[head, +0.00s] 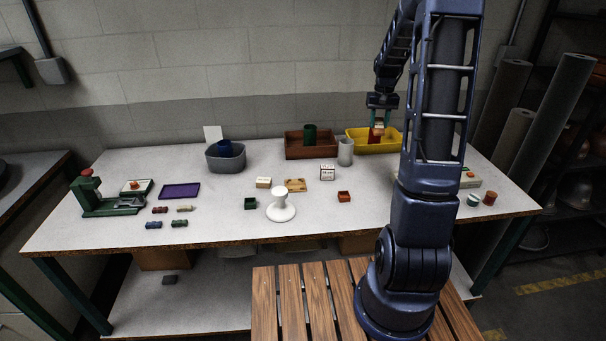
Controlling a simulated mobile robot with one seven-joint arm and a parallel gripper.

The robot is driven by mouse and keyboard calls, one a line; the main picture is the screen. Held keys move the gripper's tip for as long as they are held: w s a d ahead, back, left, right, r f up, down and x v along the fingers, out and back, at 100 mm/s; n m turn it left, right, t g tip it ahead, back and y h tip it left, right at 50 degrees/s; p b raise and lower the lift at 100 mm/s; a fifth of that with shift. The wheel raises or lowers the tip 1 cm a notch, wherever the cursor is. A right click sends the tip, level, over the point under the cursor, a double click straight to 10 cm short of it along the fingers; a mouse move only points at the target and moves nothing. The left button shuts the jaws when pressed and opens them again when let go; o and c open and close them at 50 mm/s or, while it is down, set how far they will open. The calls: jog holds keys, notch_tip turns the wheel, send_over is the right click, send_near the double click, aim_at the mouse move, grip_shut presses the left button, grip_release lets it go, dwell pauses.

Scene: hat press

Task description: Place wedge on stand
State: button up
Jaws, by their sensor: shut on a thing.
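My gripper (379,118) is at the back right of the table, over the left part of the yellow bin. It is shut on a small block, tan on top and red below (377,130), which appears to be the wedge. The block is too small to tell its exact shape or whether it touches the bin. A white stand (281,210) with a round foot and a narrower top stands upright near the table's front middle. It is well to the left of and nearer than my gripper, and its top looks empty.
The yellow bin (357,147), a brown crate (300,151) and a grey cylinder (346,158) stand at the back. A green press (110,207) stands left.

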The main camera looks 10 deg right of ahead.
jog(key=s+a+r, duration=0.1)
jog(key=a+r, duration=0.2)
jog(key=a, duration=0.8)
notch_tip(320, 180, up, 7)
jog(key=n, duration=0.2)
send_over(279, 189)
notch_tip(279, 189, down, 20)
jog(key=shift+d, duration=0.1)
jog(key=shift+f, duration=0.1)
jog(key=o, duration=0.6)
jog(key=shift+f, duration=0.1)
jog(key=shift+c, duration=0.2)
jog(key=o, duration=0.4)
jog(key=shift+o, duration=0.2)
